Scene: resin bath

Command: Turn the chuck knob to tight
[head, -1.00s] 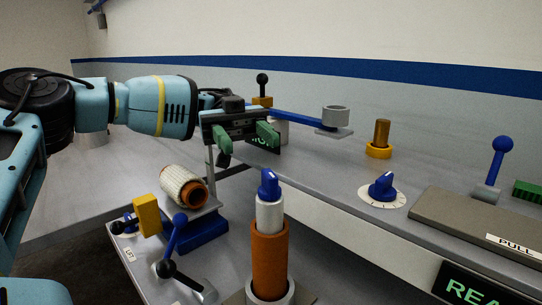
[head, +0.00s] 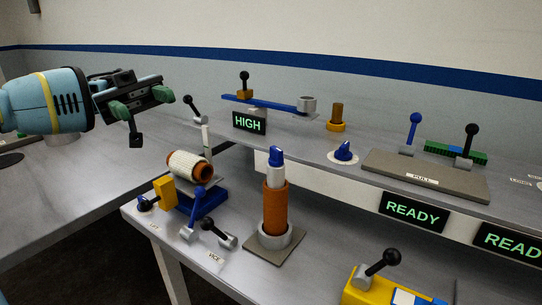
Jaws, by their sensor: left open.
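Two blue knobs could be the chuck knob; I read no label saying which. One blue knob (head: 277,155) tops a white and orange column (head: 275,210), which stands upright in a grey ring on a plate. The other blue knob (head: 344,150) sits on a white dial on the raised shelf. My left gripper (head: 141,103) is open and empty, with green fingers apart, in the air at the upper left. It is well left of both knobs and touches neither. My right gripper is not in view.
A wrapped spool (head: 190,165) lies on a blue stand near blue and black levers. A HIGH display (head: 249,123), a brass post (head: 337,115) and a PULL panel (head: 425,177) are on the shelf. A yellow block with a lever (head: 372,280) is at the front.

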